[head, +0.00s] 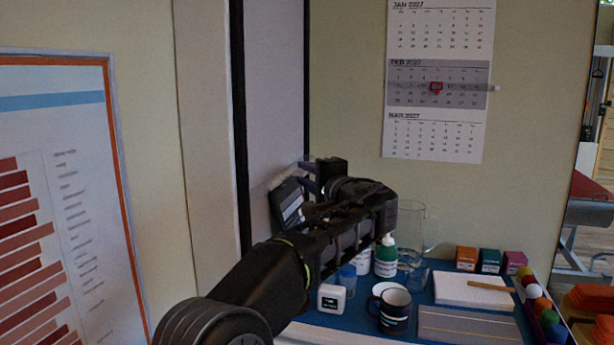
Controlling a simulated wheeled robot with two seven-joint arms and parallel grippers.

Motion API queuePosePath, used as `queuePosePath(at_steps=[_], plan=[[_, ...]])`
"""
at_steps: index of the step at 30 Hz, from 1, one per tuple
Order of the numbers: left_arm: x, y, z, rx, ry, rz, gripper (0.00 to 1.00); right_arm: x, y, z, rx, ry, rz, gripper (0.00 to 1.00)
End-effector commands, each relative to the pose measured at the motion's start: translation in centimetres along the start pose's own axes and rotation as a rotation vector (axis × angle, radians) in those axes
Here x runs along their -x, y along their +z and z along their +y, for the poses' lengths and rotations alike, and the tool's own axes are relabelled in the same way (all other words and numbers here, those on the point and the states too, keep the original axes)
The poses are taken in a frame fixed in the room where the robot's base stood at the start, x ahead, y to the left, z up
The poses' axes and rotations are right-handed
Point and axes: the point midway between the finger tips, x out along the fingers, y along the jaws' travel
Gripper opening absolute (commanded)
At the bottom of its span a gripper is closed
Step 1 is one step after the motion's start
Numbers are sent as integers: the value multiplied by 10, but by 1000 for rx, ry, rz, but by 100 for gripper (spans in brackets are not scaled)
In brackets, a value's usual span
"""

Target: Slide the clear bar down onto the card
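My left gripper (311,177) is at the edge of a narrow pale upright panel with dark edges, its fingers pointing left. A clear, see-through piece (287,176), which looks like the clear bar, shows faintly at the fingertips, slanting across the panel. A dark card-like piece with a grey face (288,203) is just below it, tilted; I cannot tell for sure that it is the card. The fingers are small and dark, so whether they are shut on the bar cannot be told. My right gripper is out of view.
A wall calendar (436,140) with a red marker hangs at the right. Below is a blue table with a dark mug (394,314), a green-and-white bottle (385,258), a clear jug (411,225), small boxes (490,260) and a tray of coloured balls. A chart (60,215) stands left.

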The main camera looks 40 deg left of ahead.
Motion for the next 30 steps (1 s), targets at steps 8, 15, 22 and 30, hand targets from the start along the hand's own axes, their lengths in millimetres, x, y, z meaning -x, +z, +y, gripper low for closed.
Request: queuePosePath(at_steps=[8,15,22,30], plan=[[0,0,0,0,0,0,33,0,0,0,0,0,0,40],[14,-1,1,1,0,3,33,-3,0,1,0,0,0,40],[51,-1,1,1,0,4,33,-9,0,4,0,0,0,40],[78,0,0,0,-1,1,33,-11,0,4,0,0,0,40]])
